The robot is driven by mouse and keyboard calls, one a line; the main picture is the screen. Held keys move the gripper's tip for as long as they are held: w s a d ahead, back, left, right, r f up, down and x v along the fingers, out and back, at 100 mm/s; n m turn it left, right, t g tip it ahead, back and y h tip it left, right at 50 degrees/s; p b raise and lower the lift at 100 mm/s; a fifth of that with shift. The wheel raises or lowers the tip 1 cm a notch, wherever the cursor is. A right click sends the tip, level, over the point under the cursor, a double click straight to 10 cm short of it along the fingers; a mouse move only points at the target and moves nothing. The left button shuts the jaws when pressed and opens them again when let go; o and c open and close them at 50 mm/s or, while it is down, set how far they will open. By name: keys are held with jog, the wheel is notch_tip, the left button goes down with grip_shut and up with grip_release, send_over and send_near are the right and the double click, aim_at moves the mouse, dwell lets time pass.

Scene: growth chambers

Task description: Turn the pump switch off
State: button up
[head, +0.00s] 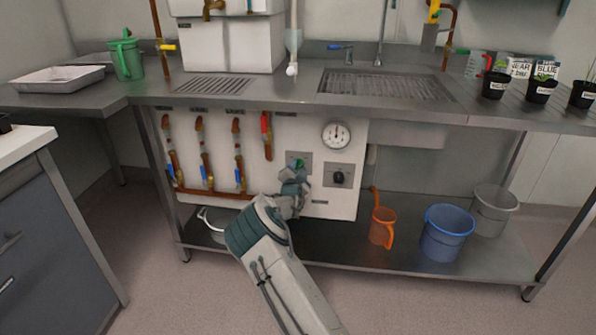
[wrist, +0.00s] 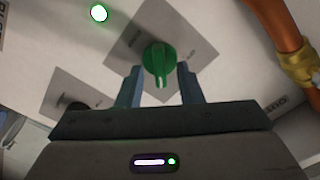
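A green rotary knob (wrist: 159,60) on a grey square plate sits on the white panel (head: 318,127); its grip ridge points down in the wrist view. It also shows just above my gripper in the head view (head: 299,163). A second, black knob (head: 338,178) on its own grey plate is to the right. The labels are too small to read, so I cannot tell by name which is the pump switch. My gripper (wrist: 160,86) is open, its two fingers on either side of the green knob, with gaps showing. A green lamp (wrist: 99,12) is lit near it.
A round gauge (head: 336,135) is above the black knob. Copper pipes with red and blue valve handles (head: 204,150) are left of the green knob. An orange jug (head: 382,227) and a blue bucket (head: 447,232) stand on the lower shelf to the right.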

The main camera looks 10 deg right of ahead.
jog(key=shift+w, duration=0.15)
grip_shut()
